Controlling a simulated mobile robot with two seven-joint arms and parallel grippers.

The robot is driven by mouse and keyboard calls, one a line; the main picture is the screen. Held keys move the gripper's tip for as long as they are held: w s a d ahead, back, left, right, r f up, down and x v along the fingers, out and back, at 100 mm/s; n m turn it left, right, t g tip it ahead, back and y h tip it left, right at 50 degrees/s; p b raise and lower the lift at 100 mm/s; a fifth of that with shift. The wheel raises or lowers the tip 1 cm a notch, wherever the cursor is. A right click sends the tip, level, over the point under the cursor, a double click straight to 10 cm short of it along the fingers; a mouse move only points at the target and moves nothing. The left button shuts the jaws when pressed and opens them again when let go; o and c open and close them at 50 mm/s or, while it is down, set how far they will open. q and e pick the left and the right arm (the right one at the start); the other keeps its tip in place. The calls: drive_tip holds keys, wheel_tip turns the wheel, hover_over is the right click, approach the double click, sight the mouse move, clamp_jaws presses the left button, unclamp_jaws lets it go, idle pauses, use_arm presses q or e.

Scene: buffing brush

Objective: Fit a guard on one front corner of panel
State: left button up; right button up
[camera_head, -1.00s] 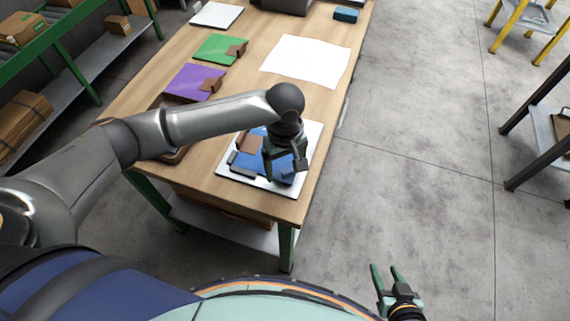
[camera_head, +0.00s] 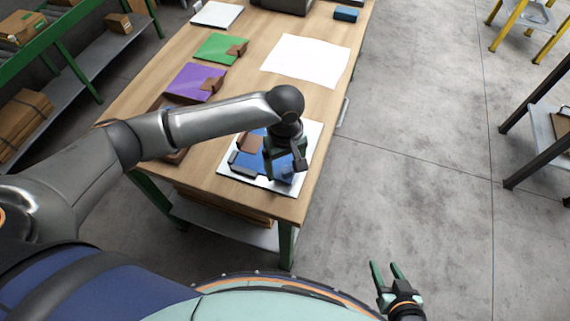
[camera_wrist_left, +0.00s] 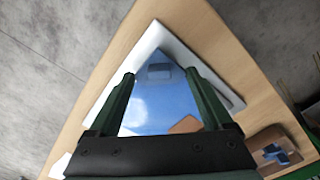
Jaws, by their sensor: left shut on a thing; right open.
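A blue panel (camera_head: 262,160) lies on a white board (camera_head: 232,180) at the near end of the table. It also shows in the left wrist view (camera_wrist_left: 146,112). Whether the guard is fully seated is unclear. My right gripper (camera_head: 386,273) is open and empty, away from the table.
A purple panel (camera_head: 192,80) and a green panel (camera_head: 216,47), each with a brown guard, lie farther along the wooden table (camera_head: 141,89). A white sheet (camera_head: 306,59) lies at right. A blue box (camera_head: 346,14) stands beyond.

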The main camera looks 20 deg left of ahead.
use_arm(q)
drive_tip(key=shift+f+p, duration=0.4)
drive_tip(key=shift+f, duration=0.05)
idle(0.4)
drive_tip(key=shift+f+p, duration=0.15)
drive_tip(key=shift+p, duration=0.4)
idle(0.5)
drive_tip(key=shift+w+a+p, duration=0.2)
drive_tip(key=shift+p, duration=0.35)
idle(0.4)
drive_tip(key=o, duration=1.1)
drive_tip(key=shift+r, duration=3.5)
